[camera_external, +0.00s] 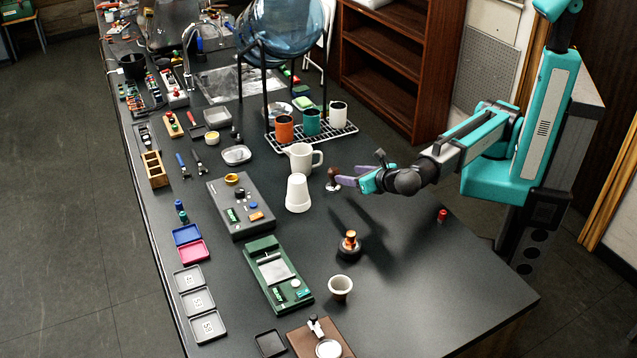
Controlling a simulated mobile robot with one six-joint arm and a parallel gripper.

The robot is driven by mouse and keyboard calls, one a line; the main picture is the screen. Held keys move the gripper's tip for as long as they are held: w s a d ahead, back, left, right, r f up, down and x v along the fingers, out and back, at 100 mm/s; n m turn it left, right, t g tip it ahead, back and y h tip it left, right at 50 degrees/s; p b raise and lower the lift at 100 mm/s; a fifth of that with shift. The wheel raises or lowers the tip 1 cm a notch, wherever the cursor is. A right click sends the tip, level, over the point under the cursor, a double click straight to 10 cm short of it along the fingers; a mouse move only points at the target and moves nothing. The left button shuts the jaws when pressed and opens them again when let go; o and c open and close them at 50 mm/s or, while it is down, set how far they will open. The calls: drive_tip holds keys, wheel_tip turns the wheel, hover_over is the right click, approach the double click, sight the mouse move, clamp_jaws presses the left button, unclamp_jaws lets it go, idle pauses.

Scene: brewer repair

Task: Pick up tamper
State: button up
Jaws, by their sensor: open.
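The tamper (333,176), with a dark brown handle and a pale, shiny base, stands upright on the black worktop, right of the white pitcher. My gripper (346,183) reaches in from the right, low over the worktop, with its purple-grey fingers pointing left at the tamper. The jaws are open. The fingertips are very close to the tamper, at its right side; I cannot tell whether they touch it or stand around it. The far finger is partly hidden.
A white pitcher (303,158) and a white cup-shaped piece (298,193) stand left of the tamper. A rack (345,131) with mugs is behind. A copper-topped black item (349,246) and a small cup (340,288) stand nearer the front. The worktop right of them is mostly clear, except for a red piece (442,215).

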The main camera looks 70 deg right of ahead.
sight(334, 174)
drive_tip(key=shift+s+a+f, duration=0.2)
drive_tip(key=shift+s+a, duration=0.1)
drive_tip(key=shift+a, duration=0.35)
drive_tip(key=shift+d, duration=0.1)
drive_tip(key=shift+w+d+f, duration=0.15)
drive_tip(key=shift+w+d, duration=0.15)
drive_tip(key=shift+w, duration=0.1)
drive_tip(key=shift+p+x, duration=0.7)
drive_tip(key=shift+x, duration=3.1)
drive_tip(key=shift+w, duration=0.15)
drive_tip(key=shift+w+d+f+p, duration=0.1)
drive_tip(key=shift+w+d+p, duration=0.25)
drive_tip(key=shift+w, duration=0.15)
drive_tip(key=shift+p+x, duration=0.5)
drive_tip(key=shift+x, duration=1.4)
